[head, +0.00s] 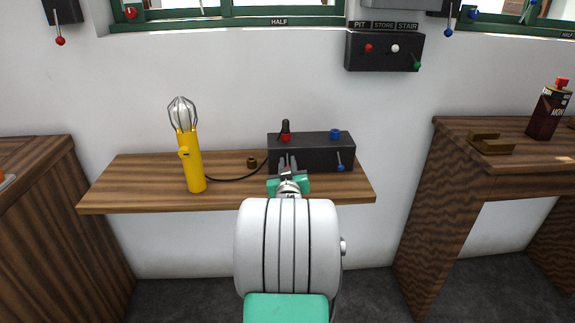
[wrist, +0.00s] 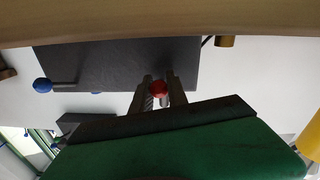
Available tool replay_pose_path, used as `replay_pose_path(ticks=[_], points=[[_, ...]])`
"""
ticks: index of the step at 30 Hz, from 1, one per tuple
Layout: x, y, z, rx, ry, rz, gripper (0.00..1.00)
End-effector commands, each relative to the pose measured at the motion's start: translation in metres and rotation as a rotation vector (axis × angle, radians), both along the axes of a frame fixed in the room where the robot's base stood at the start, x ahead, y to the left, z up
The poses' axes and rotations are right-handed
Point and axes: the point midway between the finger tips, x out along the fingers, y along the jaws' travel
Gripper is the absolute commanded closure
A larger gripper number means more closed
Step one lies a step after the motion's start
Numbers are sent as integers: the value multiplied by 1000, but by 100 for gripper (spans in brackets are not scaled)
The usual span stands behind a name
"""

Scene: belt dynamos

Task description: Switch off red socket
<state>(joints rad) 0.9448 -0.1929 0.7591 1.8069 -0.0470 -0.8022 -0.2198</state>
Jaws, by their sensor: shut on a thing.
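A dark box (head: 318,150) stands on the wooden wall shelf. On its top left is the red socket (head: 286,137) with a black plug-like piece standing in it. On its top right is a blue socket (head: 335,134). My gripper (head: 288,166) is at the left of the box's front face. In the wrist view its fingers (wrist: 158,92) are closed around a red ball knob (wrist: 159,88), below the red socket's side. The red knob's lever is hidden by my gripper in the head view. A blue-knobbed lever (head: 340,166) hangs down at the front right.
A yellow lamp with a wire cage (head: 190,160) stands at the left, its black cable running to the box. A wall panel (head: 385,52) with red, white and green knobs hangs above. A bench (head: 455,145) stands at the right.

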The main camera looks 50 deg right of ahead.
Motion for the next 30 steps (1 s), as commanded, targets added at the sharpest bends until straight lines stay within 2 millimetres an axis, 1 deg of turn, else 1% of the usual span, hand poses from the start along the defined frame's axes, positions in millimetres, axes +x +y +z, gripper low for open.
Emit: replay_pose_path(ticks=[10,18,23,24,30], points=[[1,-2,-13,-65,-57,-1,100],[1,-2,-5,-99,-85,-1,100],[1,-2,-5,-98,-85,-1,100],[1,-2,-5,-98,-85,-1,78],[1,-1,-5,-97,-85,0,61]])
